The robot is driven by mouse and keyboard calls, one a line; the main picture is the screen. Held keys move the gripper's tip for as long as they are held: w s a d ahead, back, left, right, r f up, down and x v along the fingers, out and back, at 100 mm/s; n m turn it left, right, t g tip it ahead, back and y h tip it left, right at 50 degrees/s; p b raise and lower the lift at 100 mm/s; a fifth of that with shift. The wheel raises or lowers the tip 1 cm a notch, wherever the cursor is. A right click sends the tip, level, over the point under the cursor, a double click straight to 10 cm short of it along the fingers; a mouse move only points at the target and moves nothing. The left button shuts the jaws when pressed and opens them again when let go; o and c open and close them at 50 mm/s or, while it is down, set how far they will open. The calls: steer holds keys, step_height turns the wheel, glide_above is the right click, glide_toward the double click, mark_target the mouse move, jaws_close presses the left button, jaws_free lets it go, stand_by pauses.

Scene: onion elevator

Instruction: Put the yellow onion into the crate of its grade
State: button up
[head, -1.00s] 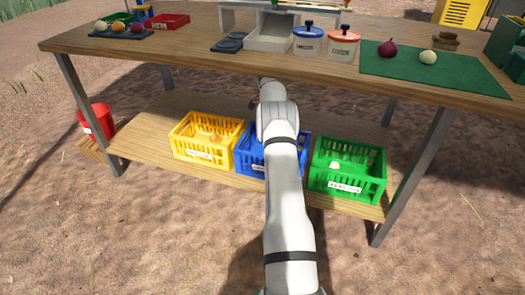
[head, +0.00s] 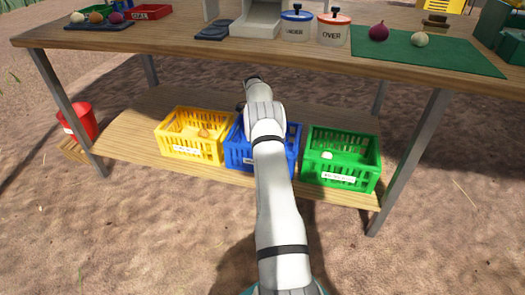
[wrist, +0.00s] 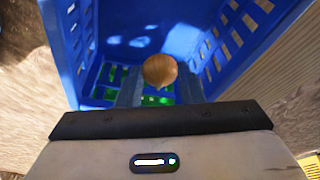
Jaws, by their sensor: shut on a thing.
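The yellow onion (wrist: 160,70) is golden brown and sits between the fingers of my gripper (wrist: 160,87) in the wrist view. My gripper is shut on it. The blue crate (wrist: 215,25) surrounds the onion in this view, with its slotted walls and floor beyond. How far the onion is above the crate floor I cannot tell. In the head view, the blue crate (head: 235,150) stands between the yellow crate (head: 181,145) and the green crate (head: 345,172) on the lower shelf. My arm covers part of the blue crate and hides my gripper. The crate labels are too small to read.
The yellow crate holds an orange-brown onion (head: 204,133); the green crate holds a white onion (head: 327,156). The tabletop (head: 200,57) overhangs the shelf (head: 125,140), with legs at the sides. A red bucket (head: 77,122) stands at left. The shelf is clear left of the crates.

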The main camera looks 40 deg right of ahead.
steer(key=o, duration=1.1)
steer(key=shift+r, duration=0.15)
steer(key=shift+r, duration=0.3)
steer(key=p+v, duration=0.3)
steer(key=v, duration=0.2)
steer(key=shift+r, duration=0.15)
steer(key=w+a+p, duration=0.1)
steer(key=a, duration=0.2)
steer(key=w+a+p, duration=0.1)
steer(key=w+a, duration=0.1)
steer(key=a, duration=0.2)
steer(key=w+a+f+p, duration=0.1)
steer(key=w+a, duration=0.1)
steer(key=a, duration=0.1)
steer(key=shift+w+a, duration=0.25)
steer(key=shift+a, duration=0.1)
steer(key=shift+f, duration=0.1)
